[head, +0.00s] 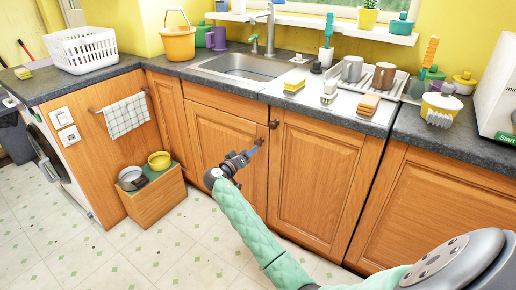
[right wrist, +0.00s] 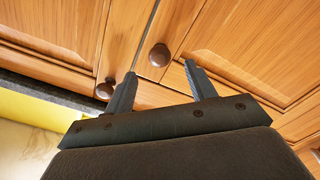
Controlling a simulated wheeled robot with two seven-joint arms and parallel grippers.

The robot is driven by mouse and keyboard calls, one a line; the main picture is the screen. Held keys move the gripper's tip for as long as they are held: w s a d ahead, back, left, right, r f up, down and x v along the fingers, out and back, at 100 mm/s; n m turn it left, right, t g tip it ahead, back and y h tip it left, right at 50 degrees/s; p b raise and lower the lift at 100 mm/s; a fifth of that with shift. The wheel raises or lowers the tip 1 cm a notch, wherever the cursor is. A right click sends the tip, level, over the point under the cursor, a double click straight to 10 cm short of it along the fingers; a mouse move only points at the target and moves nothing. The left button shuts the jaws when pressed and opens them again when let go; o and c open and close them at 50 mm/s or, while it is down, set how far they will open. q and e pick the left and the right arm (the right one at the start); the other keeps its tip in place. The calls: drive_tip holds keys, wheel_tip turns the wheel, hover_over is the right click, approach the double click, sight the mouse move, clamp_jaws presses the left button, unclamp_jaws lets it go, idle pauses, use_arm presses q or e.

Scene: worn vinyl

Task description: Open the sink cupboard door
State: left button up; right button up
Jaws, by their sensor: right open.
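The sink cupboard has two wooden doors under the sink (head: 252,66), a left door (head: 222,135) and a right door (head: 312,180). Both look shut. A dark round knob (head: 259,141) is near the left door's upper right edge; a second knob (head: 274,124) is higher, to its right. My right gripper (head: 254,150) is open and empty in front of the left door's knob. In the right wrist view that knob (right wrist: 159,55) appears between the open fingertips (right wrist: 160,68), with no contact visible. The other knob (right wrist: 104,90) is left of the fingers. My left gripper is not in view.
A small wooden box (head: 155,195) with a yellow bowl (head: 160,160) and a metal pot stands on the floor at left. A checked towel (head: 126,115) hangs on a rail. The tiled floor before the doors is clear except for my arm.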

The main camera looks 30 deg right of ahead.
sight(258, 144)
drive_tip(key=shift+x, duration=3.8)
clamp_jaws()
drive_tip(key=shift+s, duration=0.1)
